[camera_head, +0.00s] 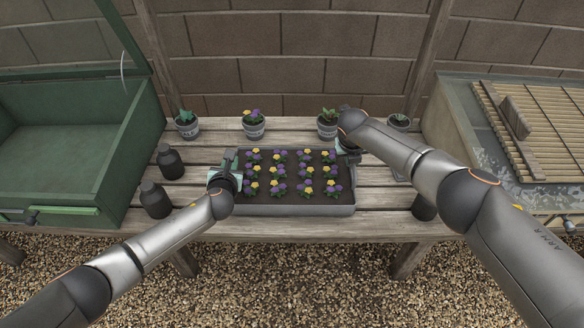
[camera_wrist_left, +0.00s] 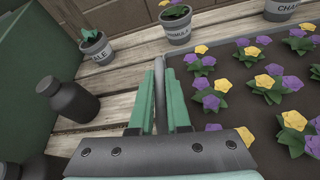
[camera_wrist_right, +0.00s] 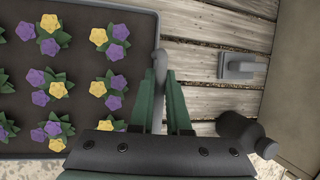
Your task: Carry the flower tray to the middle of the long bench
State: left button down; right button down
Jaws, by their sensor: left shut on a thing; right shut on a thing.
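The flower tray (camera_head: 290,210) is a grey tray of dark soil with rows of purple and yellow flowers. It is on or just above the wooden bench (camera_head: 390,226), around its middle; I cannot tell if it touches the slats. My right forearm hides part of the bench's right end.
Several labelled pots (camera_head: 254,127) stand along the back. Dark bottles (camera_head: 155,199) stand left of the tray, another (camera_head: 423,207) to its right. A green cold frame (camera_head: 70,140) and a slatted sink (camera_head: 540,130) flank the bench.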

pick_arm(q)
jog(key=shift+w+a+f+b, duration=0.1)
jog(key=shift+a+f+b, duration=0.1)
jog(key=shift+f+b, duration=0.25)
pick_arm(e)
jog(key=shift+d+f, duration=0.2)
jog(key=shift+f, duration=0.3)
pick_arm(q)
jog(key=c, duration=1.3)
grip_release()
jog(key=shift+f, duration=0.1)
pick_arm(e)
jog(key=c, duration=1.3)
grip_release()
jog(key=shift+f, duration=0.1)
pick_arm(q)
jog(key=o, duration=0.4)
jog(key=shift+d, duration=0.1)
pick_arm(e)
jog(key=o, duration=0.4)
jog(key=shift+a, duration=0.1)
pick_arm(q)
jog(key=shift+s, duration=0.2)
jog(key=v, duration=1.1)
jog(key=shift+s+r, duration=0.25)
jog(key=shift+s, duration=0.05)
pick_arm(e)
jog(key=v, duration=1.2)
jog(key=shift+a, duration=0.1)
